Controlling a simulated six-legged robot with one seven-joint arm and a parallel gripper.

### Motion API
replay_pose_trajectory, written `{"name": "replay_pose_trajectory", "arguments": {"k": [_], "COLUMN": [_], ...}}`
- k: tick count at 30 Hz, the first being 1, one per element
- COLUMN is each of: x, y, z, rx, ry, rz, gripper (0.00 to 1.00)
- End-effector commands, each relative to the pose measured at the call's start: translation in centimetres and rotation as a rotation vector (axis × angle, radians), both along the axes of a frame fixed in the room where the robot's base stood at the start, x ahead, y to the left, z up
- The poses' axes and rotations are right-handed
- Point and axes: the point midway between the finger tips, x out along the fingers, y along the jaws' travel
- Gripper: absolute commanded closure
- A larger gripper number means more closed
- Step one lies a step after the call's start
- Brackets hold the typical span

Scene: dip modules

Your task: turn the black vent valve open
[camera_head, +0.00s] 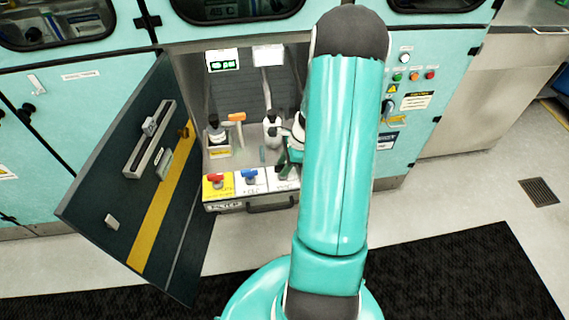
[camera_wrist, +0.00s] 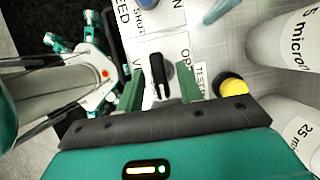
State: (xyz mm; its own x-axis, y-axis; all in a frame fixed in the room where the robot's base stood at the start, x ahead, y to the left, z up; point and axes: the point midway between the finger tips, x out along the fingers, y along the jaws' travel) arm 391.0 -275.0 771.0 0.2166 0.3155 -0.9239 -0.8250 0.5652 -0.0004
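The black vent valve (camera_wrist: 158,72) shows in the wrist view as a short black handle on a white panel (camera_wrist: 140,48) with partly hidden lettering. My gripper (camera_wrist: 159,82) has its two green fingers apart, one on each side of the handle, with visible gaps. Whether the fingertips reach down to the handle's depth I cannot tell. In the head view my gripper (camera_head: 288,160) is mostly behind my own arm, above the right end of the valve row. The arm and fingers hide most of the black valve there.
A red valve (camera_head: 216,180) on yellow and a blue valve (camera_head: 249,175) on white stand left of my gripper. The dark cabinet door (camera_head: 130,190) hangs open at left. White canisters (camera_wrist: 295,130) and a yellow-topped part (camera_wrist: 233,88) are close at the wrist view's right.

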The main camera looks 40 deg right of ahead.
Motion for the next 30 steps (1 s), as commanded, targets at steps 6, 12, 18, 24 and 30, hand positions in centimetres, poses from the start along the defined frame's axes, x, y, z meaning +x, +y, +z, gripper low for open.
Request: {"name": "replay_pose_trajectory", "arguments": {"k": [6,12,18,24,30], "x": [-0.01,-0.01,0.01,0.1,0.19], "y": [-0.01,0.0,0.0,-0.05,-0.08], "z": [0.03,0.04,0.04,0.05,0.03], "rx": [0.0,0.0,0.0,-0.001,0.0], "ry": [0.0,0.0,0.0,0.0,0.002], "rz": [0.0,0.001,0.027,0.11,0.258], "gripper": [0.91,1.0,1.0,1.0,1.0]}}
